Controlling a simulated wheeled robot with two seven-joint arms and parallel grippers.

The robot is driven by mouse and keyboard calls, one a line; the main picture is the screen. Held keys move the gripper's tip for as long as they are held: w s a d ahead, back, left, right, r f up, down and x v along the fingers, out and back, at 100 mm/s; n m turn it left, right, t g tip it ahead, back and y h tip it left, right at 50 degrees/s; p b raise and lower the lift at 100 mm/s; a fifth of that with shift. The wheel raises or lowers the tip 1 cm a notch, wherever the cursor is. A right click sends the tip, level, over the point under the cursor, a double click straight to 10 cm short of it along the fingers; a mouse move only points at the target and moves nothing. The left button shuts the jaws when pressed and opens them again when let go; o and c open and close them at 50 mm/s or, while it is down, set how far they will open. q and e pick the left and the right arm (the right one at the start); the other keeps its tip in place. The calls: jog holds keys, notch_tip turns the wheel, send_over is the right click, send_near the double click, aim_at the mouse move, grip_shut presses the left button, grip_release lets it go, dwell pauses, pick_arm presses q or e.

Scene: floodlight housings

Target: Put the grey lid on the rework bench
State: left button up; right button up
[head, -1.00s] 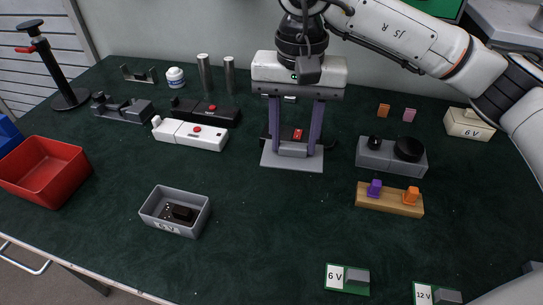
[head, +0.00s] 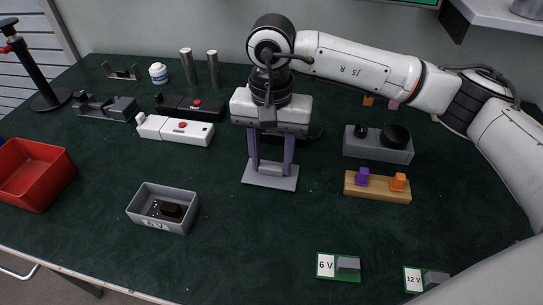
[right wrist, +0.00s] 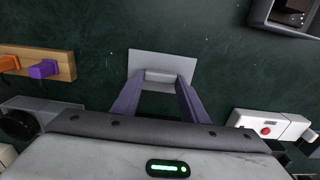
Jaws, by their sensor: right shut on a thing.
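The grey lid (head: 270,178) is a flat plate with a raised grey block on top, in the middle of the head view. My right gripper (head: 271,165) points down and is shut on that block with its two purple fingers. The plate hangs level below the fingers; its height over the dark green table top is hard to tell. In the right wrist view the lid (right wrist: 160,62) shows beyond the gripper (right wrist: 158,84). My left gripper is not in view. No surface is marked as the rework bench.
A grey box (head: 185,197) with parts inside stands front left of the lid. A white device (head: 175,130) is left, a grey block with black knobs (head: 378,147) and a wooden strip (head: 378,188) are right. A light grey surface (head: 497,22) is at the top right.

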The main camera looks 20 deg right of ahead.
aim_at(272, 165)
jog(key=shift+f, duration=0.1)
jog(key=o, duration=1.1)
jog(key=shift+o, duration=0.2)
notch_tip(272, 165, up, 12)
jog(key=shift+b, duration=0.3)
